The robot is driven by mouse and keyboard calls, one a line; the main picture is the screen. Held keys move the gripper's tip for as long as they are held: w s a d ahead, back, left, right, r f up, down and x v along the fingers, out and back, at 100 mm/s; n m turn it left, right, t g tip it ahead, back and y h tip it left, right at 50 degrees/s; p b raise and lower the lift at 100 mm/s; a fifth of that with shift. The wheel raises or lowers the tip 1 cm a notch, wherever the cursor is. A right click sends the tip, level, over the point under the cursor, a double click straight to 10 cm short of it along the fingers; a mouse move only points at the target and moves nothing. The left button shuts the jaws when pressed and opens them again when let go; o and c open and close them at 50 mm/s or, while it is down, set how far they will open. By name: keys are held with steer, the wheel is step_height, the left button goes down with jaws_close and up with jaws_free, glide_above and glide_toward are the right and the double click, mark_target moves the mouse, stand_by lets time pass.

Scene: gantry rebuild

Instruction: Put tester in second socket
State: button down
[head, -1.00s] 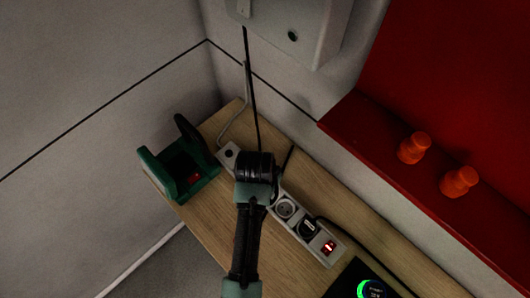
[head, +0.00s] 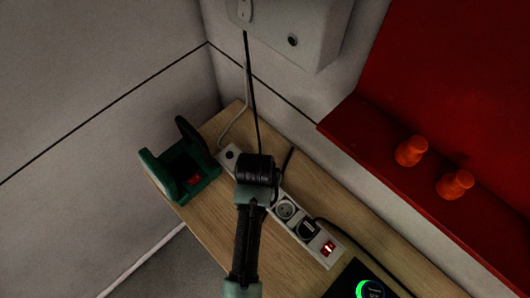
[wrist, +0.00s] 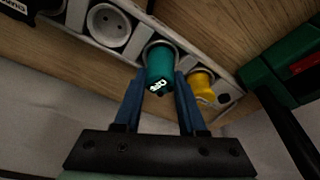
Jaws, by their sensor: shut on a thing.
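A teal tester (wrist: 160,62) with a white mark is between the blue fingers of my gripper (wrist: 160,82), which is shut on it. In the wrist view the tester lies over a round socket of the white power strip (wrist: 223,84); I cannot tell whether it is fully seated. An empty round socket (wrist: 108,25) is to its left, and a yellow plug-like piece (wrist: 201,86) sits to its right. In the head view my arm hides the fingers and the tester. The strip (head: 322,256) lies on the wooden bench, with the empty socket (head: 286,208) beside my arm.
A black plug (head: 308,228) and a lit red switch (head: 328,248) are at the strip's near end. A green holder (head: 180,175) stands at the left. A black device with a green ring (head: 368,289) is at the bottom. Orange knobs (head: 411,151) stand on the red ledge.

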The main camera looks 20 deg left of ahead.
steer(key=shift+f+b, duration=0.4)
steer(key=shift+f, duration=0.2)
steer(key=c, duration=0.8)
jaws_free()
steer(key=shift+o, duration=0.2)
steer(key=shift+r, duration=0.1)
steer(key=p+v, duration=1)
steer(key=p, duration=0.2)
steer(key=shift+r, duration=0.4)
steer(key=shift+s, duration=0.1)
